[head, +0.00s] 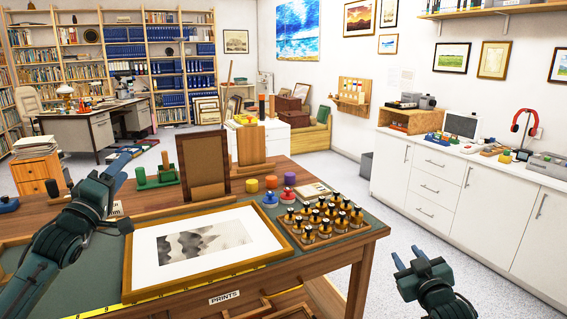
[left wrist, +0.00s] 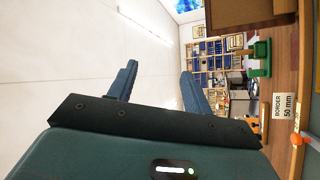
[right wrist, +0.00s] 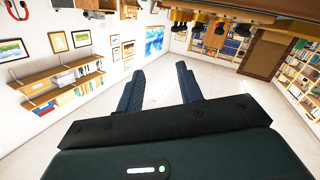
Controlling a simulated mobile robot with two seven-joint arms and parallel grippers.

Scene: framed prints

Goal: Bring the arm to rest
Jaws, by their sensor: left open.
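My left gripper (head: 121,168) is raised over the left part of the work table, with its fingers pointing up and to the right. In the left wrist view its two fingers (left wrist: 157,85) are apart with nothing between them. My right gripper (head: 409,257) is off the table's right side, above the floor. In the right wrist view its two fingers (right wrist: 160,85) are apart and empty. Neither gripper touches anything that I can see.
White cabinets (head: 450,190) stand at the right. Floor between table and cabinets is clear.

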